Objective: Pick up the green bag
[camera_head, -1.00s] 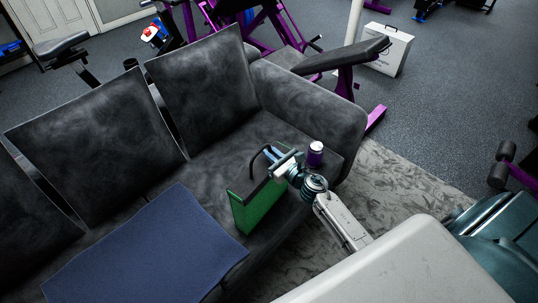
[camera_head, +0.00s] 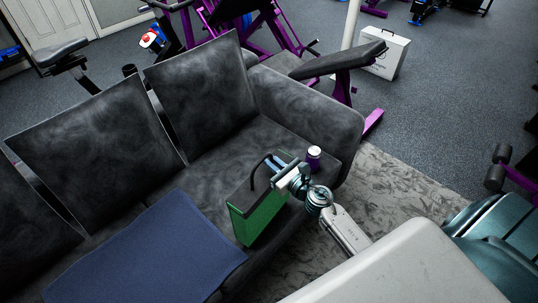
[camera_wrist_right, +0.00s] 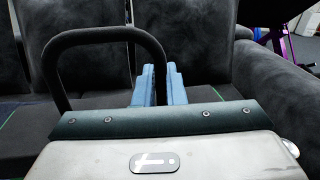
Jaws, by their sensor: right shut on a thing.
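The green bag (camera_head: 262,218) stands upright at the front of the sofa seat, to the right of a blue cloth. It has a dark top and a black arched handle (camera_head: 255,168). The handle also shows in the right wrist view (camera_wrist_right: 52,62), arching to the left of the fingers. My right gripper (camera_head: 272,160) is at the top of the bag, and its light blue fingers (camera_wrist_right: 159,84) are shut on the handle's right side. I cannot tell whether the bag's bottom is clear of the seat. My left gripper is not in view.
A purple can (camera_head: 313,158) with a pale top stands on the seat just beyond my right gripper. The blue cloth (camera_head: 150,250) covers the seat to the left. The sofa armrest (camera_head: 310,110) rises behind. A patterned rug (camera_head: 400,195) lies at the right.

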